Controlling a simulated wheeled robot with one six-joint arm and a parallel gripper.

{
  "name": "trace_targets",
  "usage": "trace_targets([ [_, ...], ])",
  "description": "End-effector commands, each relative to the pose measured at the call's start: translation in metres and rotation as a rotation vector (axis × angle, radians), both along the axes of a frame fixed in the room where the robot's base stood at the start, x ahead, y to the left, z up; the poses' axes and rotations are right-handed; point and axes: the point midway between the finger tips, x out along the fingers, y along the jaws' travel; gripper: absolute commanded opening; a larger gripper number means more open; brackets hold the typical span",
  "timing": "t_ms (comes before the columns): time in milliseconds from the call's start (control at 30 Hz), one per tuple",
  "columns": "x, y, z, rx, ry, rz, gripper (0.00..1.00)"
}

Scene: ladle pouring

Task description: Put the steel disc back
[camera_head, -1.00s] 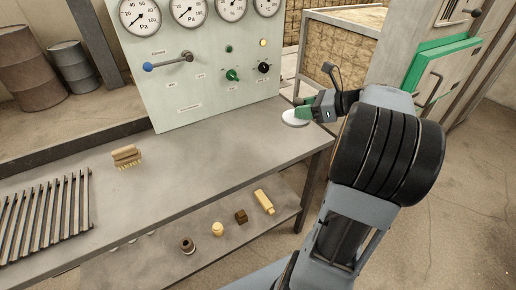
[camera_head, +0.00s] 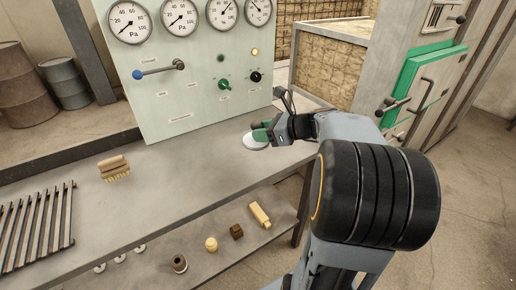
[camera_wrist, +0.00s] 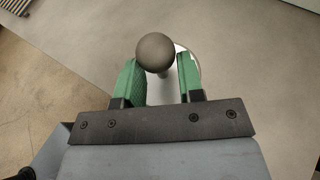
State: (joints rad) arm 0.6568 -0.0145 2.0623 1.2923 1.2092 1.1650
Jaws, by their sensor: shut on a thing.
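The steel disc (camera_head: 256,141) is a pale, round, flat plate over the right end of the grey bench, in front of the gauge panel. My gripper (camera_head: 263,132) has green fingers and is shut on the disc's handle. In the wrist view, a dark grey ball knob (camera_wrist: 155,50) stands between the green fingers of my gripper (camera_wrist: 158,75). The rim of the steel disc (camera_wrist: 190,66) shows pale behind the right finger; the rest is hidden. I cannot tell exactly how high the disc is above the bench top.
The bench top (camera_head: 190,165) is clear around the disc. A brush (camera_head: 114,168) and a slatted rack (camera_head: 35,225) lie to the left. The gauge panel (camera_head: 190,95) rises behind. On the lower shelf (camera_head: 215,265) are small blocks, a cup-like piece and several pale rings (camera_head: 120,258).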

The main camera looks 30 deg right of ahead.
Motion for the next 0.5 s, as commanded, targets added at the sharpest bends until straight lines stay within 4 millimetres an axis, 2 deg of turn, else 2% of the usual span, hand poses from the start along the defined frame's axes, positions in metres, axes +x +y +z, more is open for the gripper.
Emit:
trace_targets([
  [33, 0.011, -0.002, -0.010, 0.002, 0.001, 0.003, 0.00],
  [200, 0.031, -0.007, -0.036, 0.001, 0.000, 0.002, 0.00],
  [500, 0.045, -0.011, -0.051, 0.000, -0.003, 0.001, 0.00],
])
